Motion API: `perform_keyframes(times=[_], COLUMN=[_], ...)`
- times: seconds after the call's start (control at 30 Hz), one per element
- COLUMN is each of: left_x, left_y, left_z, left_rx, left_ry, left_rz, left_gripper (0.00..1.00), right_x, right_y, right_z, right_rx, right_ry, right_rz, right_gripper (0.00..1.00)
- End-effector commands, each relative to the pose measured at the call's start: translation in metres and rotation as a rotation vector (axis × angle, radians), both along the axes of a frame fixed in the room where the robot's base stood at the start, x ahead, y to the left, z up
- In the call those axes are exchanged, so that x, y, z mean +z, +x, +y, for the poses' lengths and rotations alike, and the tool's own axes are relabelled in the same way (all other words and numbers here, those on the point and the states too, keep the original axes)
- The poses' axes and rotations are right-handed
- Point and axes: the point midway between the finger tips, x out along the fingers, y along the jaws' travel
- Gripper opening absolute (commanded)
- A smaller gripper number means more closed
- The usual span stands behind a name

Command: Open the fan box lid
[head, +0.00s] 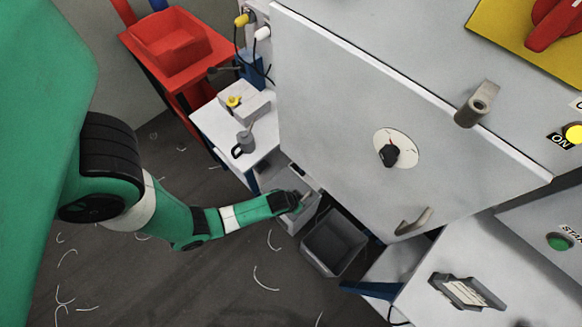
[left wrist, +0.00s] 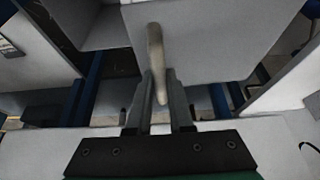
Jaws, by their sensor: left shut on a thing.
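My left gripper (head: 300,204) reaches in from the left, low beside a grey box (head: 297,184) under the large panel. I take this to be the fan box, though its lid is hard to make out. In the left wrist view, my left gripper (left wrist: 160,88) is shut on a beige curved handle (left wrist: 155,45), which stands between the two fingers. A grey surface (left wrist: 225,45) shows behind the handle. I cannot tell whether it is the lid. In the head view the gripped handle is too small to make out clearly. My right gripper is not in view.
A large grey panel (head: 340,105) with a dial and handle (head: 413,222) hangs over the right side. An open grey bin (head: 335,242) stands right of my gripper. A white table (head: 215,122) and red tray (head: 168,42) stand behind.

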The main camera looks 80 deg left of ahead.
Motion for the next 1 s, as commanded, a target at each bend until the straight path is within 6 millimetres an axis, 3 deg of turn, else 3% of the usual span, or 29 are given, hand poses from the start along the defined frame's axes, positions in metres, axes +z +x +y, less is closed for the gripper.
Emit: perform_keyframes(times=[0.03,0.3,0.77,1.0], left_x=[0.015,0.049,0.056,0.081], left_y=[-0.002,-0.012,-0.015,-0.028], left_z=[0.003,0.016,0.021,0.038], left_rx=[0.004,0.003,0.002,0.008], left_ry=[0.002,0.003,0.001,0.001], left_rz=[0.002,0.003,0.001,0.002], left_gripper=[0.00,0.00,0.00,0.00], right_x=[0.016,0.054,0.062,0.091], right_y=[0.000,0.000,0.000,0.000], right_z=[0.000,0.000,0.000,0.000], right_rx=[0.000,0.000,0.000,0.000], right_ry=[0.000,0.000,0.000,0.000], right_rz=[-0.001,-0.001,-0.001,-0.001], right_gripper=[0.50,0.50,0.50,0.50])
